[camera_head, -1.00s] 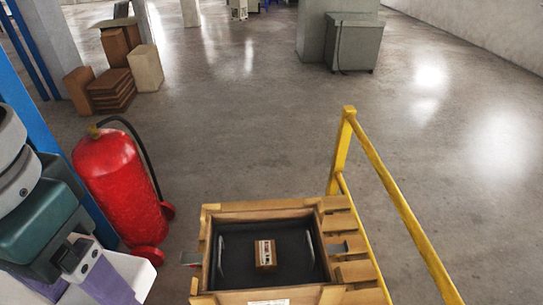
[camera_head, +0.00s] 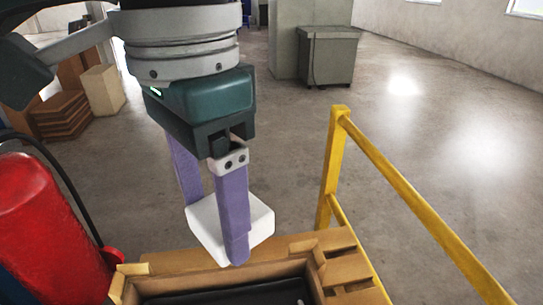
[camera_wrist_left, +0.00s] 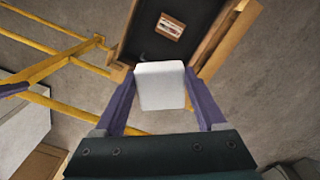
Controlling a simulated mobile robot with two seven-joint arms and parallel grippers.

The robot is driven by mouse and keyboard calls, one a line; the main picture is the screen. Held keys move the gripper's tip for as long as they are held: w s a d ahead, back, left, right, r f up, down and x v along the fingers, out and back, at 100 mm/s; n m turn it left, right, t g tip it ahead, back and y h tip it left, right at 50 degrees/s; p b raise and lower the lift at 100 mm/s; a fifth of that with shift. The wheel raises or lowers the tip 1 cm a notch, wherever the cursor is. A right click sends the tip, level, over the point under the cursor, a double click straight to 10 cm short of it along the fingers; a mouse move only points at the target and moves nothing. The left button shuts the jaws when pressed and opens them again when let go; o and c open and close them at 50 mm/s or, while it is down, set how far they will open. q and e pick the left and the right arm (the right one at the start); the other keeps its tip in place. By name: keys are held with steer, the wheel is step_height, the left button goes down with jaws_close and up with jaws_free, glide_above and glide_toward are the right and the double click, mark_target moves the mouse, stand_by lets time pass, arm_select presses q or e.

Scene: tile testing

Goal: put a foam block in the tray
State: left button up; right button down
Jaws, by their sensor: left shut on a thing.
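A white foam block (camera_head: 262,222) is held between the two purple fingers of my left gripper (camera_head: 214,236). In the left wrist view the foam block (camera_wrist_left: 160,84) sits squarely between the fingers. In the head view the gripper hangs fingers down near the far side of a wooden crate. The black tray (camera_head: 230,296) lies inside that crate and is mostly cut off by the lower picture edge. In the left wrist view the tray (camera_wrist_left: 143,42) shows beyond the block and holds a small brown and white box (camera_wrist_left: 170,27). My right gripper is not in view.
The wooden crate's rim (camera_head: 225,277) surrounds the tray, with slats on its right. A yellow rail (camera_head: 410,202) stands to the right. A red fire extinguisher (camera_head: 45,230) stands at left. Cardboard boxes (camera_head: 60,115) and a grey cabinet (camera_head: 328,57) are farther back.

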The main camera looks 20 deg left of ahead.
arm_select(q)
steer(key=w+d+f+m+b, duration=0.1)
steer(key=f+m+b, duration=0.1)
steer(key=f+b, duration=0.8)
steer(key=w+d+f+m+b, duration=0.1)
steer(key=w+f+m+b, duration=0.1)
steer(key=f+b, duration=0.9)
steer(key=w+d+f+m+b, duration=0.1)
steer(key=w+f+m+b, duration=0.1)
steer(key=f+b, duration=0.8)
steer(key=shift+d+f, duration=0.2)
steer(key=shift+f, duration=1.8)
step_height(320, 180, down, 5)
steer(key=shift+f+b, duration=0.1)
steer(key=shift+b, duration=0.85)
steer(key=shift+f, duration=0.25)
steer(key=shift+f, duration=0.1)
steer(key=o, duration=1.2)
steer(key=shift+o, duration=0.2)
steer(key=shift+w, duration=0.1)
step_height(320, 180, up, 12)
steer(key=p, duration=0.3)
